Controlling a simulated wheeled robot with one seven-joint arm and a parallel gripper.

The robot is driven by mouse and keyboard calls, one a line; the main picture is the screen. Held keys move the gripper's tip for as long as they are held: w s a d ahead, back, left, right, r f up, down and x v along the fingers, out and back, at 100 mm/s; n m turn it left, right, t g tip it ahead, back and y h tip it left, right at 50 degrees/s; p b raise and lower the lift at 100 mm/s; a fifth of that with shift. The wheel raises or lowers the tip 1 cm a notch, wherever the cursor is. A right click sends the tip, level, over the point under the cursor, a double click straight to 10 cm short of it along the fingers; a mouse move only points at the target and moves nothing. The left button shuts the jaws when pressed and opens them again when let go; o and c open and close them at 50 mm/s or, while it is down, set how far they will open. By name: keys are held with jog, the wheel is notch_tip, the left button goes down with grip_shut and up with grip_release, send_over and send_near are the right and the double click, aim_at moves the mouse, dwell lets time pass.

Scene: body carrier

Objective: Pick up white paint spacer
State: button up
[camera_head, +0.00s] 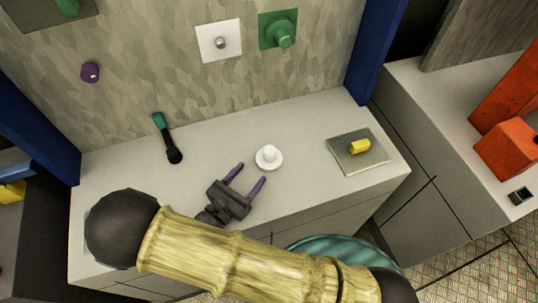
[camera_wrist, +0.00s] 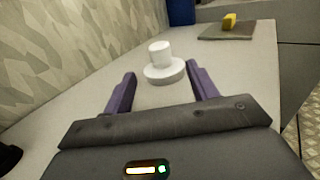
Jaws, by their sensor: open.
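The white paint spacer (camera_head: 268,158) is a round disc with a short upright cylinder on top. It stands upright on the pale counter (camera_head: 215,140), near the middle. In the wrist view the spacer (camera_wrist: 164,64) sits ahead of my gripper, at the opening between the two purple fingers. My gripper (camera_head: 248,176) is open and empty, low over the counter and pointing toward the spacer. In the wrist view the fingertips (camera_wrist: 161,76) lie to either side of the spacer's base. I cannot tell whether they touch it.
A grey plate (camera_head: 345,162) with a yellow block (camera_head: 360,146) lies at the counter's right. A brush (camera_head: 167,137) with a teal handle lies to the left. A patterned wall (camera_head: 150,60) rises behind, carrying a white plate (camera_head: 219,41) and a green fitting (camera_head: 279,31). The counter between is clear.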

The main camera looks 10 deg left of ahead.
aim_at(273, 146)
jog(key=x, duration=0.6)
jog(key=shift+w+d+p, duration=0.1)
jog(key=shift+w+p, duration=0.15)
jog(key=shift+p, duration=0.05)
jog(key=p+x, duration=0.1)
jog(key=x, duration=0.4)
jog(key=shift+w+r, duration=0.15)
jog(key=shift+c, duration=0.2)
jog(key=c, duration=1)
